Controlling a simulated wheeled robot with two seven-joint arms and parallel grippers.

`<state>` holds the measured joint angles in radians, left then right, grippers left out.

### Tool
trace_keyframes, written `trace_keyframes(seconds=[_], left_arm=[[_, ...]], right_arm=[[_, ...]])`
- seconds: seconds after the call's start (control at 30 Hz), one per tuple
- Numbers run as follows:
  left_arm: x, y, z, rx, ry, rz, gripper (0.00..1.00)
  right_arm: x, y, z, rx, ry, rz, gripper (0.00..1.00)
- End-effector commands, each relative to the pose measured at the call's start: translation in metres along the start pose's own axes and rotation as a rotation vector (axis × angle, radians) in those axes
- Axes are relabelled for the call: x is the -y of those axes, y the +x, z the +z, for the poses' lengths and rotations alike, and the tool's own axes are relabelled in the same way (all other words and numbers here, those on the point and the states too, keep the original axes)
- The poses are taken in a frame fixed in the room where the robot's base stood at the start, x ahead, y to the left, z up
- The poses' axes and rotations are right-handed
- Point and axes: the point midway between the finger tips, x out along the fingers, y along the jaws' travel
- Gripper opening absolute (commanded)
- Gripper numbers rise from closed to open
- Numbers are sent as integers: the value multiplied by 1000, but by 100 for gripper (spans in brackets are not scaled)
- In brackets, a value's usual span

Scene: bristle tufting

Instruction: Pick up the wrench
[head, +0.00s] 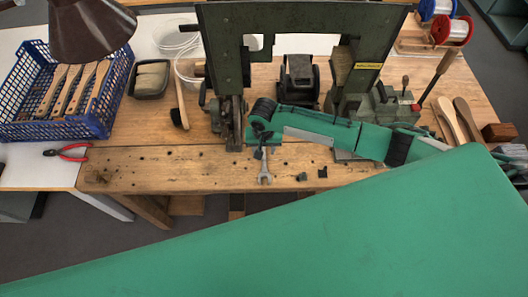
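The wrench (265,172) is a small grey metal tool near the front edge of the wooden bench, its open jaw end toward me. My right gripper (263,142), dark and small in the head view, is at the wrench's far end, with its green arm coming in from the right. The gripper overlaps that end of the wrench, and its fingers are too small and dark to tell whether they are open or closed on it. I cannot tell whether the wrench touches the bench. My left gripper is out of view.
A green-grey machine (290,20) stands just behind the gripper. Small black pieces (302,177) lie right of the wrench. Red-handled pliers (70,152) and a blue crate (95,118) of wooden handles are at left. The bench front left of the wrench is mostly clear.

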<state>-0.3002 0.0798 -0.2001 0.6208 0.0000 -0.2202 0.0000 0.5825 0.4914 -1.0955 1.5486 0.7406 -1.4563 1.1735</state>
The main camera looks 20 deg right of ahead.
Motion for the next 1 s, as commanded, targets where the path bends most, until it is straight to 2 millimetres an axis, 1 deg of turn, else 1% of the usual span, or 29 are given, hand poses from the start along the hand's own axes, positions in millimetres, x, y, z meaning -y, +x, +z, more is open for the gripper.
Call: trace_keyframes(seconds=[0.13,0.23,0.37,0.43,0.53,0.63,0.83,0.87,1.0], left_arm=[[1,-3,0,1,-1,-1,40],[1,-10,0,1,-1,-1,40],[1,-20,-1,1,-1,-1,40],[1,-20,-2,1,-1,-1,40],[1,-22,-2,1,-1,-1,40],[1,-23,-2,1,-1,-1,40],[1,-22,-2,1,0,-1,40],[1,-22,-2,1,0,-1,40],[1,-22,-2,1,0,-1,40]], right_arm=[[0,7,0,-1,0,0,44],[-1,15,1,0,0,2,44],[-2,31,1,0,-1,2,44],[-1,42,1,0,-1,1,44],[-2,52,1,0,-1,1,44],[-2,57,1,-1,-1,1,44],[-2,58,1,-1,-1,0,44],[-2,58,1,-1,-1,0,42],[-2,58,1,-1,-1,0,14]])
